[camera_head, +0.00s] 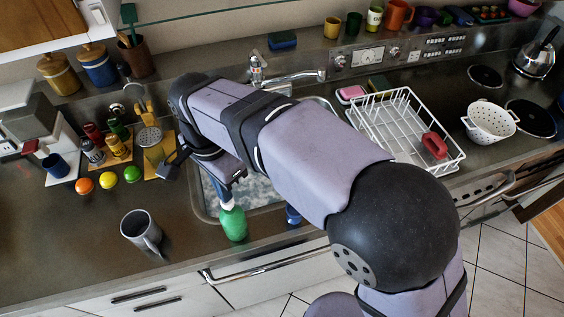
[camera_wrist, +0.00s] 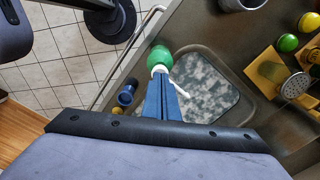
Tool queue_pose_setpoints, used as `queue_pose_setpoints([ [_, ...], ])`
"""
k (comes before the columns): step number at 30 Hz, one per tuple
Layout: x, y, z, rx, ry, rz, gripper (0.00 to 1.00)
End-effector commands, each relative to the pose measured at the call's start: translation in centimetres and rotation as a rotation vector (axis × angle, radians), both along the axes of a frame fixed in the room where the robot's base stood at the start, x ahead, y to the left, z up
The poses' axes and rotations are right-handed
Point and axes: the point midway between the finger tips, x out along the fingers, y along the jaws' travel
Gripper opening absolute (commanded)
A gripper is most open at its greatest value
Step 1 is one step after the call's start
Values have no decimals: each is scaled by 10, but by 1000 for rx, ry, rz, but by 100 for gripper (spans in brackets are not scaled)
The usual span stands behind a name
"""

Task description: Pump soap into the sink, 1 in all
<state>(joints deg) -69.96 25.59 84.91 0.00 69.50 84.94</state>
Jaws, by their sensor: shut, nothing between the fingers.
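The green soap bottle (camera_head: 233,223) stands upright at the front edge of the sink (camera_head: 262,190). It also shows in the wrist view (camera_wrist: 160,57), with a white pump head whose spout (camera_wrist: 184,90) points over the basin. My gripper (camera_head: 224,190) is directly above the bottle, pointing down. In the wrist view its blue fingers (camera_wrist: 160,80) are shut, with their tips at the pump head. I cannot tell whether they touch it. My arm hides much of the sink in the head view; the basin (camera_wrist: 208,85) shows mottled grey in the wrist view.
A grey mug (camera_head: 140,231) stands on the counter left of the bottle. A dark blue item (camera_head: 293,214) is just right of it. The tap (camera_head: 258,75) is behind the sink. A white dish rack (camera_head: 385,110) stands to the right.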

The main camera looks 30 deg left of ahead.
Motion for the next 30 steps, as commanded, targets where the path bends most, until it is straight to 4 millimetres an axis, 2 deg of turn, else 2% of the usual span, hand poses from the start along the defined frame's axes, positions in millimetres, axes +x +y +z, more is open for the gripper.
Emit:
queue_pose_setpoints([
  [18,0,0,54,0,0,0,0],
  [30,0,0,58,0,0,0,0],
])
